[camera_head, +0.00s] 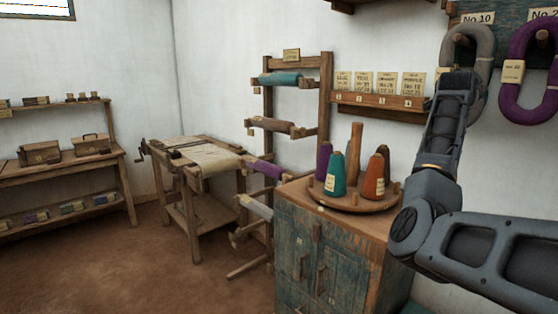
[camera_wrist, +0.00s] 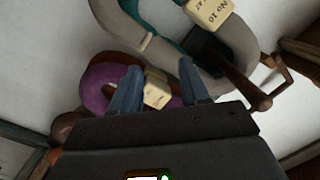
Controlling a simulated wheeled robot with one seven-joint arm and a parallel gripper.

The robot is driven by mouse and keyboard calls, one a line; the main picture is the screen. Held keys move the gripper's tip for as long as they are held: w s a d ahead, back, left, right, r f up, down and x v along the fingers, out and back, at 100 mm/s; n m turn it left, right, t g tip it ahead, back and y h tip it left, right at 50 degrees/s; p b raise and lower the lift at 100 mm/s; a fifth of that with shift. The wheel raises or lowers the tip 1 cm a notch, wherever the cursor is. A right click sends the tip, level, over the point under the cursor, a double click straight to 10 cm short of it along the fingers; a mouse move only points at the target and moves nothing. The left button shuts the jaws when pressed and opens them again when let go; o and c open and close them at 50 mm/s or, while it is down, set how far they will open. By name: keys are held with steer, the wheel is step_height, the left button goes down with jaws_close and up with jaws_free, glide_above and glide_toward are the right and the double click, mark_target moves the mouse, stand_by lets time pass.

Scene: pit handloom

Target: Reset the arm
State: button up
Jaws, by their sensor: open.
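My gripper (camera_wrist: 158,84) is open in the wrist view, its two blue-grey fingers spread and pointing up the picture. No object is gripped between them; a cream tag (camera_wrist: 156,92) shows in the gap, behind the fingers. In the head view my arm (camera_head: 435,170) rises at the right, bent, its upper end in front of the grey yarn hank (camera_head: 483,85). The fingers cannot be made out there. The grey hank also shows in the wrist view (camera_wrist: 243,42), with its No 10 tag (camera_wrist: 208,13).
A purple hank (camera_head: 510,95) hangs on the wall at right. A blue-green cabinet (camera_head: 288,255) bears a round wooden tray (camera_head: 348,204) with several yarn cones, close left of my arm. A card shelf (camera_head: 378,101) is above. A roller rack, worktable and bench stand further left. Open floor lies front left.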

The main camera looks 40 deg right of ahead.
steer(key=w+a+f+n+t, duration=0.35)
steer(key=a+f, duration=0.35)
steer(key=f, duration=0.5)
steer(key=s+a+f+n+t+y, duration=0.1)
steer(key=a+f+n+t+y, duration=0.4)
steer(key=a+f, duration=0.8)
steer(key=s+a+f+n+t+y, duration=0.1)
steer(key=s+a+f+n+t, duration=0.1)
steer(key=a+f+n, duration=0.9)
steer(key=s+a+f+n+t+y, duration=0.1)
steer(key=s+a+f+y, duration=0.1)
steer(key=s+a, duration=0.5)
steer(key=s+a+f+n+y, duration=0.1)
steer(key=s+a+f+y, duration=0.2)
steer(key=a, duration=0.7)
steer(key=s+a+f+n+t+y, duration=0.1)
steer(key=s+a+f+y, duration=0.1)
steer(key=s+a, duration=0.5)
steer(key=s+a+r+n+y, duration=0.1)
steer(key=s+a+r+y, duration=0.1)
steer(key=s+a, duration=0.4)
steer(key=s+a+r+n+y, duration=0.1)
steer(key=s+a+r+y, duration=0.1)
steer(key=s+a+r, duration=0.2)
steer(key=s+a, duration=0.3)
steer(key=s, duration=0.1)
steer(key=shift+s+a+r+g+y, duration=0.2)
steer(key=shift+s+r+g+y, duration=0.1)
steer(key=shift+g, duration=0.05)
